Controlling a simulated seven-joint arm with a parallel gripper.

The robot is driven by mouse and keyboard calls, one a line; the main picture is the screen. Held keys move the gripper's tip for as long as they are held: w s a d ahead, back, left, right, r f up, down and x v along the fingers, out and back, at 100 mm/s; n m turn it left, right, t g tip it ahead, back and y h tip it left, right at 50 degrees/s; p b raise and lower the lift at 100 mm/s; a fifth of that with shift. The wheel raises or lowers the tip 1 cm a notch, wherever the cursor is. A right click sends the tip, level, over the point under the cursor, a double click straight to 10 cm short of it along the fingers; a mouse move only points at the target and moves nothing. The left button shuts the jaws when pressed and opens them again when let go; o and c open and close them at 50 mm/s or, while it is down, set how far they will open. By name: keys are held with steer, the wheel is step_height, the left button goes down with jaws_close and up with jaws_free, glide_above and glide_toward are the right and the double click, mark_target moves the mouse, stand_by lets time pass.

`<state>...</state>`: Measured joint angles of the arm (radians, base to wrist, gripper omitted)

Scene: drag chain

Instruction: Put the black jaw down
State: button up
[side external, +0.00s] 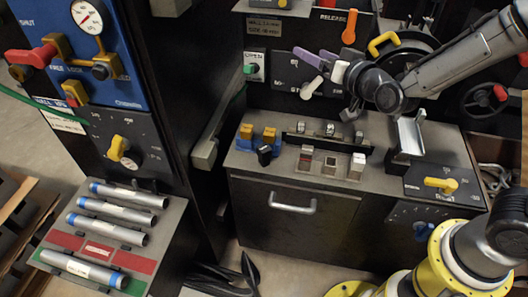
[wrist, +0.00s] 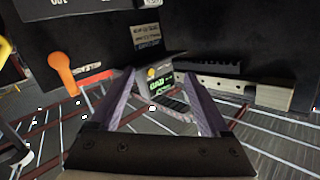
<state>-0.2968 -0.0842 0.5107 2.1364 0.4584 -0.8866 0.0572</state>
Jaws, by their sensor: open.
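A small black block (side external: 265,155), which looks like the black jaw, sits on the grey bench top (side external: 290,187). It is just in front of two orange-and-blue blocks (side external: 257,134) and appears slightly tilted. My gripper (side external: 304,58) is well above the bench, in front of the dark back panel, apart from the black block. Its two lavender fingers are spread in the wrist view (wrist: 165,92), with nothing held between them. A small box with green lettering (wrist: 158,82) shows beyond the fingers. I cannot make out the black block in the wrist view.
Three light-topped blocks (side external: 331,164) stand along the bench front, with a dark rail holding small metal pieces (side external: 329,129) behind. A metal channel (side external: 409,135) and yellow handle (side external: 440,184) are at right. An orange lever (side external: 349,27) projects near my gripper.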

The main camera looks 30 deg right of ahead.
steer(key=a+f+n, duration=0.1)
steer(key=a+f, duration=0.2)
steer(key=f, duration=0.5)
steer(key=a+f+n, duration=0.1)
steer(key=a+f, duration=0.1)
steer(key=f, duration=0.5)
steer(key=n+g, duration=0.2)
steer(key=g, duration=0.1)
glide_toward(265, 149)
steer(key=shift+y, duration=0.4)
steer(key=shift+d+x, duration=0.15)
steer(key=shift+x, duration=2.15)
steer(key=shift+d+x, duration=0.2)
steer(key=shift+x, duration=2.1)
jaws_close()
steer(key=shift+r, duration=0.1)
